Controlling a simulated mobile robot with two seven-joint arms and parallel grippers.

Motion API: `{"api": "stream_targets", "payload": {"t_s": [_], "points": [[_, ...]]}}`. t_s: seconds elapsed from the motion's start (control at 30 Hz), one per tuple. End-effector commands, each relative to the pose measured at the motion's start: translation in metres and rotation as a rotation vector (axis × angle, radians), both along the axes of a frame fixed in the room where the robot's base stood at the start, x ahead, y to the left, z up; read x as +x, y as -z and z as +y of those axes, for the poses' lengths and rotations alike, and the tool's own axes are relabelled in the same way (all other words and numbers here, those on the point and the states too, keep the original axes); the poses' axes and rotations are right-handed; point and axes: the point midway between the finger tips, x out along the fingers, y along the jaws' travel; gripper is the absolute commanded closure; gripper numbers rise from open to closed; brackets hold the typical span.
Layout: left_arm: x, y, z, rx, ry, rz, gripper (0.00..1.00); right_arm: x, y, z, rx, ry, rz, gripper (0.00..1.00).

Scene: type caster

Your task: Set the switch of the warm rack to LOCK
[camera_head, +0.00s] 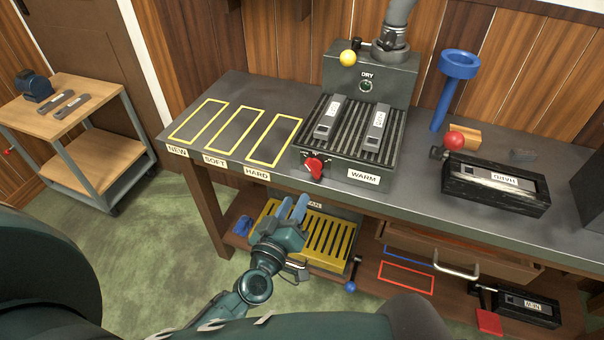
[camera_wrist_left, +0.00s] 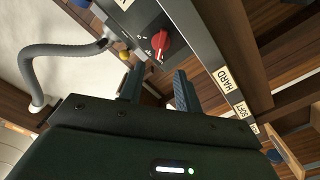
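The warm rack (camera_head: 340,150) is a dark ribbed box on the bench with a WARM label (camera_head: 363,176) on its front. Its red switch knob (camera_head: 314,167) sits at the front left corner. My left gripper (camera_head: 293,202) is open and empty, below and in front of the knob, with its two blue fingers apart. In the left wrist view, the red knob (camera_wrist_left: 160,42) lies just beyond the open fingertips (camera_wrist_left: 157,76), not touching them. Small marks beside the knob are too small to read. My right gripper is not in view.
Two grey labelled blocks (camera_head: 329,118) lie on the rack. The DRY unit (camera_head: 345,80) stands behind it. Yellow outlined spaces (camera_head: 237,134) are empty to the left. A yellow slatted rack (camera_head: 325,240) sits beneath the bench. A black HARD box (camera_head: 492,190) stands on the right.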

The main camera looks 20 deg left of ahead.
Motion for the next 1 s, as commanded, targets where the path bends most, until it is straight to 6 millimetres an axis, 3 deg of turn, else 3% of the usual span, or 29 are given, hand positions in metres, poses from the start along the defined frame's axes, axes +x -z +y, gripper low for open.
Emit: {"api": "stream_targets", "payload": {"t_s": [0.2,0.43,0.6,0.9,1.0], "points": [[0.050,-0.001,-0.001,-0.001,-0.002,-0.004,0.66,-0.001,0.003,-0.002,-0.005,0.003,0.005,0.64],[0.086,0.000,-0.002,-0.001,-0.001,-0.002,0.66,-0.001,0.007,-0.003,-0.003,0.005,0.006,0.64],[0.097,0.000,-0.003,-0.002,-0.001,0.000,0.66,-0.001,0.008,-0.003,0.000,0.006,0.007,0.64],[0.099,0.000,-0.003,-0.002,-0.001,0.000,0.66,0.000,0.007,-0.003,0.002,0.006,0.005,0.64],[0.098,0.000,-0.003,-0.002,-0.002,0.000,0.75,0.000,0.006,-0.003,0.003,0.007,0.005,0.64]]}}
